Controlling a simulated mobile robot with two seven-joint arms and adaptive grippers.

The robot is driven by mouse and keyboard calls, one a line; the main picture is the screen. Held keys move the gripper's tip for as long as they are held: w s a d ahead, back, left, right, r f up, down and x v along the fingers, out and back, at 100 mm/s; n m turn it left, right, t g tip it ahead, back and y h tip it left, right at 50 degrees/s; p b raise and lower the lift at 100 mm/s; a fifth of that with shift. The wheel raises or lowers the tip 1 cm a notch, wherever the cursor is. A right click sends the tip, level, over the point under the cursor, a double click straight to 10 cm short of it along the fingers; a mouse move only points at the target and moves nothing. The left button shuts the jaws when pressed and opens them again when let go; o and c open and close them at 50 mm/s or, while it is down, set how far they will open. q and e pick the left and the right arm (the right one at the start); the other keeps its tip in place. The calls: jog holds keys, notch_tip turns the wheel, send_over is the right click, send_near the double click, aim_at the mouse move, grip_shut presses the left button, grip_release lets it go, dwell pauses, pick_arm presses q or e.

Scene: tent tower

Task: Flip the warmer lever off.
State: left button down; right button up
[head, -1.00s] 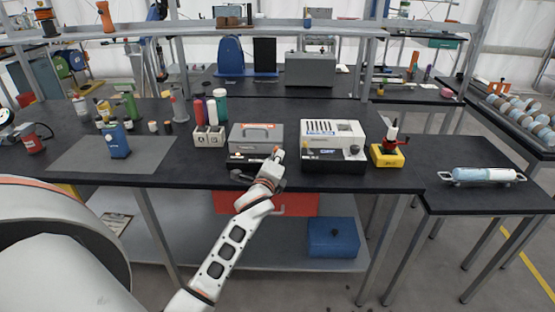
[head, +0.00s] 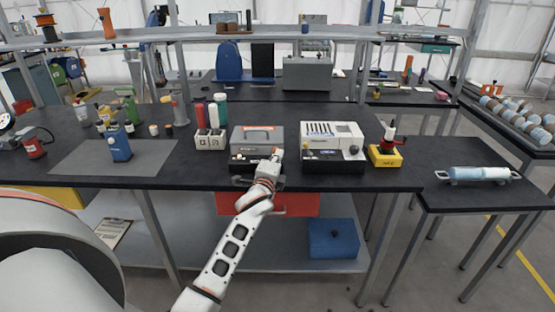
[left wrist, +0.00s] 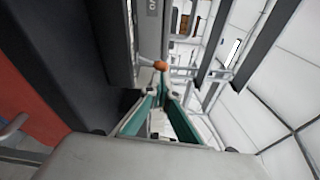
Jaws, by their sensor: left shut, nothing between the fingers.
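The warmer (head: 257,136) is a grey box with a handle on its lid and a dark base, on the dark bench near the middle of the head view. My left gripper (head: 274,157) is at its front right corner, shut and empty. In the left wrist view, a lever with an orange knob (left wrist: 160,65) sticks out from the grey box side. My left fingertips (left wrist: 162,80) are right by the knob; I cannot tell whether they touch. In the head view the gripper hides the lever. My right gripper is not in view.
A white and black machine (head: 332,140) stands close to the right of the warmer, with a narrow gap between. A yellow block with a red and white piece (head: 386,152) is farther right. Bottles and a white holder (head: 209,140) stand to the left. The bench front edge is clear.

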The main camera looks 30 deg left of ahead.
pick_arm(q)
jog(key=shift+s+a+r+n, duration=0.15)
jog(key=shift+s+a+n, duration=0.15)
jog(key=shift+n, duration=0.5)
jog(key=shift+a+n+t, duration=0.25)
jog(key=shift+n+t, duration=0.15)
jog(key=shift+n, duration=0.4)
jog(key=shift+s+a+r+n+y+b, duration=0.1)
jog(key=shift+s+a+n+y+b, duration=0.15)
jog(key=shift+n, duration=0.6)
jog(key=shift+s+a+r+n+y+b, duration=0.1)
jog(key=shift+a+n, duration=0.2)
jog(key=shift+n, duration=0.55)
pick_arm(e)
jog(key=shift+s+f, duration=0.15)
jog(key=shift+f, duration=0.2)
pick_arm(q)
jog(key=shift+s+a+n+t+y, duration=0.15)
jog(key=shift+a+n+t+y, duration=0.2)
jog(key=shift+n, duration=0.35)
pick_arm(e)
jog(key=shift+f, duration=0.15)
pick_arm(q)
jog(key=shift+d, duration=0.2)
